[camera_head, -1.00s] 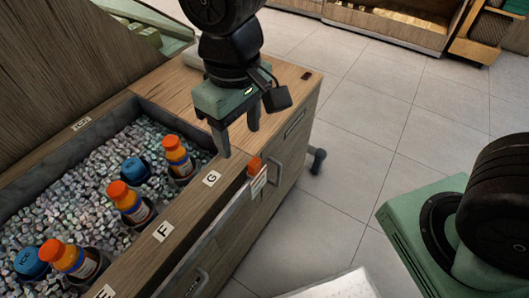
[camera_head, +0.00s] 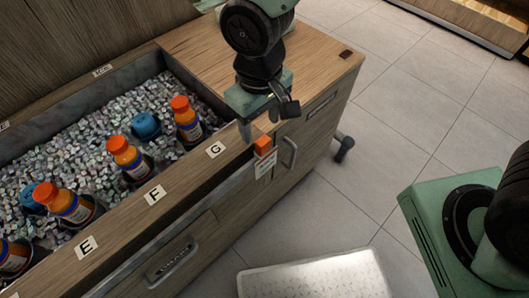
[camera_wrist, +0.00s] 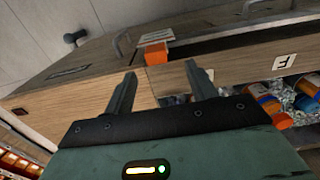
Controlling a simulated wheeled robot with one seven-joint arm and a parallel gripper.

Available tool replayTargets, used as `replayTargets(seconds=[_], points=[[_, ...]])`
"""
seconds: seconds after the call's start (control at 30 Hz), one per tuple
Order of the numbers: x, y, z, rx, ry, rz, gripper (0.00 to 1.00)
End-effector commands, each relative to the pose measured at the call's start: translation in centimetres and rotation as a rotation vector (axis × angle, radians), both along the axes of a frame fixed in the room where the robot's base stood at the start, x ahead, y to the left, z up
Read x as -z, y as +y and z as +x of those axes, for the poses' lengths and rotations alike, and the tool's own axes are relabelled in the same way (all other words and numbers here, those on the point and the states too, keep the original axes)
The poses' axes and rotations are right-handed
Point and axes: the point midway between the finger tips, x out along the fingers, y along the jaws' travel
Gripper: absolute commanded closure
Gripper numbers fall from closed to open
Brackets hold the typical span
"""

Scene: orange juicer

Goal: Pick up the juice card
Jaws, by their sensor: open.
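The juice card (camera_head: 264,164) is a small white card with print, hanging below an orange clip (camera_head: 263,146) at the front edge of the wooden cart. In the wrist view the card (camera_wrist: 156,36) and its orange clip (camera_wrist: 155,54) lie just beyond the fingertips, roughly between them. My gripper (camera_head: 257,132) is close to the clip, above and slightly behind it in the head view. In the wrist view my gripper (camera_wrist: 161,73) is open, with nothing between its fingers. Part of the fingers is hidden in the head view.
An ice-filled bin (camera_head: 90,130) in the cart holds several orange-capped juice bottles (camera_head: 128,157) and blue-capped ones (camera_head: 146,125). A letter G label (camera_head: 215,150) is on the rim near the card. Handles (camera_head: 288,153) stick out from the cart front.

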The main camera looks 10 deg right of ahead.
Motion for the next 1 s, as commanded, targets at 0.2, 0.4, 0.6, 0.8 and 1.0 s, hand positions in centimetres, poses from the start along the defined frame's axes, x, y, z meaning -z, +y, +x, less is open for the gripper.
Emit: replayTargets(seconds=[0.2, 0.4, 0.6, 0.8, 1.0], points=[[2.5, 0.0, 0.0, -0.001, 0.001, -0.001, 0.44], [4.3, -0.5, -0.1, 0.0, 0.002, -0.002, 0.44], [7.1, -0.9, -0.1, -0.001, 0.002, 0.0, 0.44], [7.9, -0.8, -0.1, 0.0, 0.0, 0.002, 0.44], [7.8, -0.8, -0.1, 0.0, 0.0, 0.002, 0.58]])
